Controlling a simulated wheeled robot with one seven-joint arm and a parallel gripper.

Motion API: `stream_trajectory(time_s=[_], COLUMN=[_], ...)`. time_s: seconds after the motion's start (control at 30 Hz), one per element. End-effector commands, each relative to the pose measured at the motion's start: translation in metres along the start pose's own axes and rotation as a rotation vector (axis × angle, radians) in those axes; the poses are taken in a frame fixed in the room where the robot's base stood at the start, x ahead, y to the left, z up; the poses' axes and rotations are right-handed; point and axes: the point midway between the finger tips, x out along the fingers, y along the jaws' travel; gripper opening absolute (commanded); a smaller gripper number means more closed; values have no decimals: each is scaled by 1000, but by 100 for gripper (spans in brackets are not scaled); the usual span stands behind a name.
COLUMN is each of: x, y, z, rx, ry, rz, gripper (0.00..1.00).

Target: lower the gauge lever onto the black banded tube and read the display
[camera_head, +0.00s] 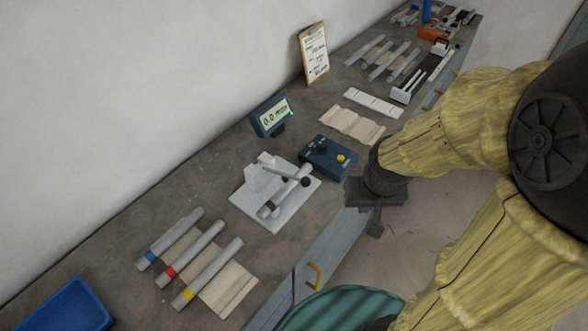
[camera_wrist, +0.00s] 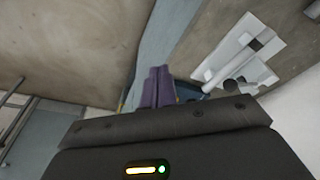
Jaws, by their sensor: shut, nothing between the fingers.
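The gauge fixture is a white base plate (camera_head: 244,200) with a raised block, on the bench. A grey tube with a dark band (camera_head: 272,206) near its lower end lies on the fixture. The gauge lever (camera_head: 289,178) ends in a black knob and shows close to the tube; I cannot tell whether they touch. The display (camera_head: 270,116) stands behind, apparently reading 0.0. My gripper (camera_head: 375,230) is shut and empty, right of the fixture by the bench's front edge. Its purple fingertips (camera_wrist: 158,72) are together in the wrist view, with the fixture (camera_wrist: 225,60) to their right.
Tubes with blue, red and yellow bands (camera_head: 196,252) lie at left near a blue tray (camera_head: 68,308). A clipboard (camera_head: 314,52) leans on the wall. More tubes (camera_head: 385,58) lie farther back.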

Motion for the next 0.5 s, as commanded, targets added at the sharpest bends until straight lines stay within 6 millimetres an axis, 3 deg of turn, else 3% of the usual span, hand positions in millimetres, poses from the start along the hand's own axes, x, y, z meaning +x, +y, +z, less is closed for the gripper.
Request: stream_trajectory(time_s=[0.17,0.27,0.37,0.5], x=[-3,-11,-23,-44], y=[-4,-17,-42,-92], z=[-6,-22,-49,-90], rx=[-27,-106,-247,-505], ry=[-6,-26,-62,-127], rz=[-2,-5,-8,-6], gripper=[0,0,0,0])
